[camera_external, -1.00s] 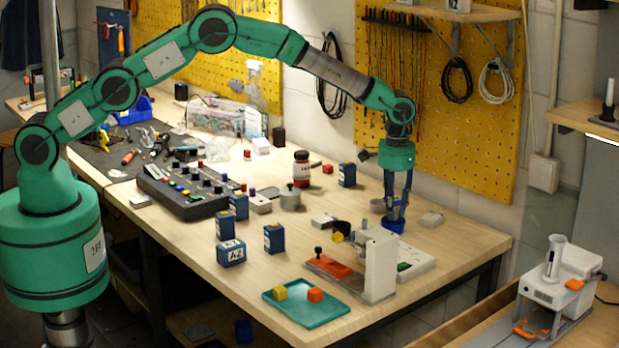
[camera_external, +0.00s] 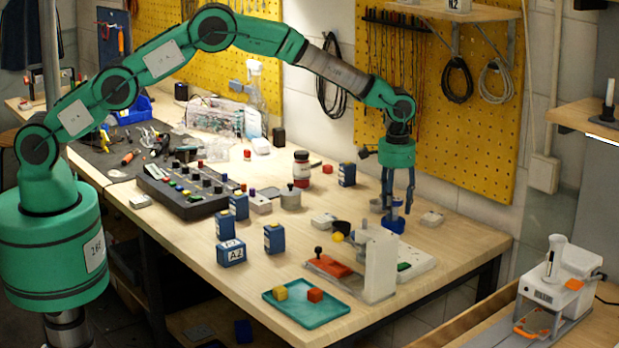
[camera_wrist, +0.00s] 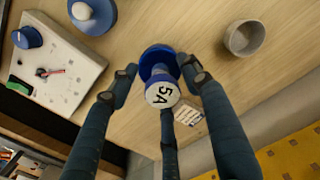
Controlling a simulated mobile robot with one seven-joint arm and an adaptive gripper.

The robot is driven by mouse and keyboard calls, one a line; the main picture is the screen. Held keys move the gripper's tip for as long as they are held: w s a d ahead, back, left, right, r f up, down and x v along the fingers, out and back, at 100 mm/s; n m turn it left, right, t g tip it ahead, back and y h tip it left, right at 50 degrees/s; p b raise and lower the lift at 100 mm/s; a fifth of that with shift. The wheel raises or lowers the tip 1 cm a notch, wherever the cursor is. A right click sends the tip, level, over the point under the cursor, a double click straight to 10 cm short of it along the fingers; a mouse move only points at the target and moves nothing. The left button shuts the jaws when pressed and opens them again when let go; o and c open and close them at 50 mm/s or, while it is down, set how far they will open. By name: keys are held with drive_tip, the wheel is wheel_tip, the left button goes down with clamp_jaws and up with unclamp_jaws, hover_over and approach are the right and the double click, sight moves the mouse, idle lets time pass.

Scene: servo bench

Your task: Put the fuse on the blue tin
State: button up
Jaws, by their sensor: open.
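The fuse (camera_wrist: 162,94) is a short cylinder with a pale end marked 5A and blue around its rim. In the external view the fuse (camera_external: 397,208) appears upright on the blue tin (camera_external: 393,225), near the table's back right. In the wrist view the round blue tin (camera_wrist: 153,57) shows partly behind the fuse, which hides where they meet. My gripper (camera_external: 398,203) is open, pointing down, with its fingers spread around the fuse; gaps show in the wrist view (camera_wrist: 160,84).
A grey bowl (camera_wrist: 243,38) stands close by, and a white panel with a dial (camera_wrist: 55,65) lies on the other side. A white press-like fixture (camera_external: 380,265) and a teal tray (camera_external: 305,312) with two blocks are nearer the front. Blue boxes (camera_external: 231,253) stand further left.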

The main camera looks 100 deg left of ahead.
sight(394, 199)
wheel_tip(394, 199, up, 11)
drive_tip(key=shift+r+p, duration=0.15)
drive_tip(key=shift+p, duration=0.3)
idle(0.7)
drive_tip(key=s+d+r+m, duration=0.1)
drive_tip(key=s+d+r, duration=0.3)
drive_tip(key=s+r, duration=0.35)
drive_tip(key=s+d+r+m+t, duration=0.1)
drive_tip(key=s+d+r, duration=0.2)
drive_tip(key=s+r, duration=0.5)
drive_tip(key=s+d+r+m, duration=0.1)
drive_tip(key=s+d+r, duration=0.4)
drive_tip(key=s, duration=0.4)
drive_tip(key=s+d+r+m+t, duration=0.1)
drive_tip(key=s+d+r, duration=0.15)
drive_tip(key=s, duration=0.45)
drive_tip(key=s+d+r+m+t, duration=0.1)
drive_tip(key=s+r, duration=0.2)
drive_tip(key=s, duration=0.5)
drive_tip(key=s+d+r+m, duration=0.1)
drive_tip(key=s+r, duration=0.2)
drive_tip(key=s, duration=0.4)
drive_tip(key=s+d+f+m+t, duration=0.1)
drive_tip(key=s, duration=0.7)
drive_tip(key=s+d+f+m+t, duration=0.1)
drive_tip(key=s+d+f, duration=0.1)
drive_tip(key=s, duration=0.6)
drive_tip(key=shift+s+t, duration=0.25)
drive_tip(key=shift+t, duration=0.05)
